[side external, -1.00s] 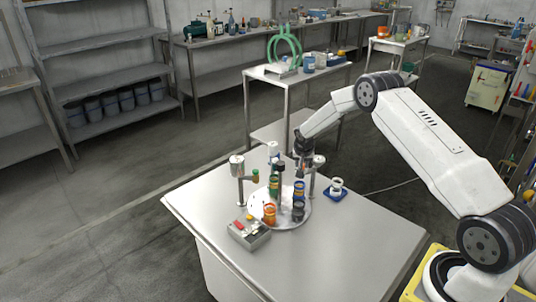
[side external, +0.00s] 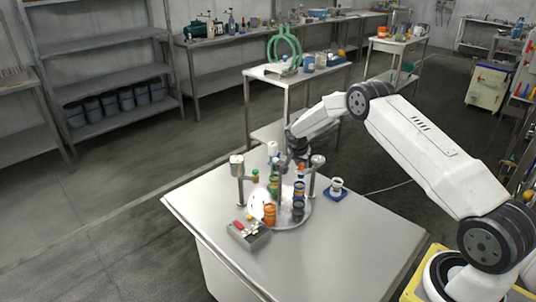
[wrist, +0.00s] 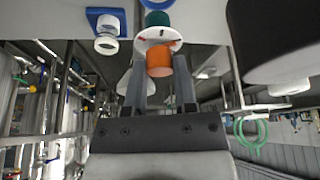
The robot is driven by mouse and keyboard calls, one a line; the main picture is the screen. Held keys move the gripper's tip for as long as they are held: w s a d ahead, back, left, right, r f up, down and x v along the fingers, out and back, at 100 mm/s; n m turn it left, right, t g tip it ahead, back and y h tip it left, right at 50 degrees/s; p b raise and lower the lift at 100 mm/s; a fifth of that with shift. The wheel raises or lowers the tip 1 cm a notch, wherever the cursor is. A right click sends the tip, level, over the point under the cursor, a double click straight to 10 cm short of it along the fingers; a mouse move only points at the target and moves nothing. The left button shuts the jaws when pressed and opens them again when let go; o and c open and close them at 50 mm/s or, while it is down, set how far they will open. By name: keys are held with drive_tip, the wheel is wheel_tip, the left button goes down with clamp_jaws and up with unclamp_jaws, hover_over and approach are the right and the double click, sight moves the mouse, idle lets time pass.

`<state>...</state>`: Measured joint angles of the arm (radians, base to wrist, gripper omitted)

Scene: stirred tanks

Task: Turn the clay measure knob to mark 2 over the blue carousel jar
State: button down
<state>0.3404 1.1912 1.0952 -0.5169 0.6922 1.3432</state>
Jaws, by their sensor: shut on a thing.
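The orange clay measure knob (wrist: 158,63) sits between my fingertips in the wrist view, in front of a white dial (wrist: 172,36) with small dark and red marks. My gripper (wrist: 159,72) is shut on the knob. In the side view my gripper (side external: 296,158) is over the back of the round carousel (side external: 281,218), and a small orange part (side external: 301,168) shows just below it. The blue jar (side external: 299,187) stands on the carousel below that part. Which mark the knob points at is too small to tell.
An orange jar (side external: 269,214), a dark jar (side external: 298,210) and a green jar (side external: 274,187) also stand on the carousel. Posts with metal cups (side external: 237,165) rise beside it. A grey box (side external: 247,236) and a blue tray (side external: 344,195) flank it. The table's front right is clear.

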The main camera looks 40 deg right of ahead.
drive_tip(key=shift+c, duration=2.1)
unclamp_jaws()
drive_tip(key=shift+r, duration=0.1)
drive_tip(key=v, duration=0.7)
drive_tip(key=shift+r, duration=0.25)
drive_tip(key=shift+a, duration=0.25)
